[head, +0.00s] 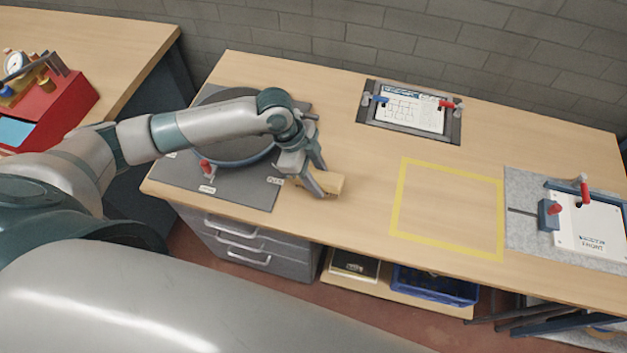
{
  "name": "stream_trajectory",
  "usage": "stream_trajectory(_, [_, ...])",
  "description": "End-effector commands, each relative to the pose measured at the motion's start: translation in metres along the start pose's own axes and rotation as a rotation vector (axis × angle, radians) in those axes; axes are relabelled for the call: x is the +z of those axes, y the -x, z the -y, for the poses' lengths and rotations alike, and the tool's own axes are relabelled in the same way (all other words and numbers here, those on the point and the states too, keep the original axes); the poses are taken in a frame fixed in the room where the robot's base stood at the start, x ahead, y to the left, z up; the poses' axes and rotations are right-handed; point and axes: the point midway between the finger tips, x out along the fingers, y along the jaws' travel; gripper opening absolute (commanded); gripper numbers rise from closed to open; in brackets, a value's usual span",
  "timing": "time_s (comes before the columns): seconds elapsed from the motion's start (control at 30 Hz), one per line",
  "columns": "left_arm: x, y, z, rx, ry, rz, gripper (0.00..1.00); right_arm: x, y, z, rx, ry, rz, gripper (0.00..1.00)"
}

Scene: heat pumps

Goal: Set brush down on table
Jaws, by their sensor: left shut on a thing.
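My left gripper (313,188) is over the left half of the wooden table (350,215), pointing down. It is shut on a small tan brush (330,181), at the right edge of the dark grey mat. The brush is low, close to the table surface; I cannot tell whether it touches it. The fingers hide part of the brush. My right gripper is not in view.
A yellow taped square (447,207) on the table is empty. A framed sheet (410,108) with red and blue handles lies at the back. A white panel fixture (590,229) is at right. The dark mat (240,188) holds a round part under my arm.

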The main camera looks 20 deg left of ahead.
Motion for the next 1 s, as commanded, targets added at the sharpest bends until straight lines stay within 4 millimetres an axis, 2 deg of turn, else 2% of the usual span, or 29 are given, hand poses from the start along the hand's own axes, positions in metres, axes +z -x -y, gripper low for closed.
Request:
stream_trajectory(0.1, [0.013, -0.001, 0.003, 0.0, 0.001, 0.0, 0.16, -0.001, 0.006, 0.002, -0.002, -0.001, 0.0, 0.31])
stream_trajectory(0.2, [0.017, -0.003, 0.005, -0.001, 0.0, -0.001, 0.16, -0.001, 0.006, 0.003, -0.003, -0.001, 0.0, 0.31])
stream_trajectory(0.57, [0.018, -0.005, 0.005, 0.0, 0.0, -0.001, 0.16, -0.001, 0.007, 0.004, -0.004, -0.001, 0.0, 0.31])
stream_trajectory(0.8, [0.026, -0.027, 0.004, 0.001, 0.002, -0.001, 0.16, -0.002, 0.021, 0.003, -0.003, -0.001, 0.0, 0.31])
stream_trajectory(1.0, [0.032, -0.04, 0.004, 0.0, -0.001, -0.001, 0.16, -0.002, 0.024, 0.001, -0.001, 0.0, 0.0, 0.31])
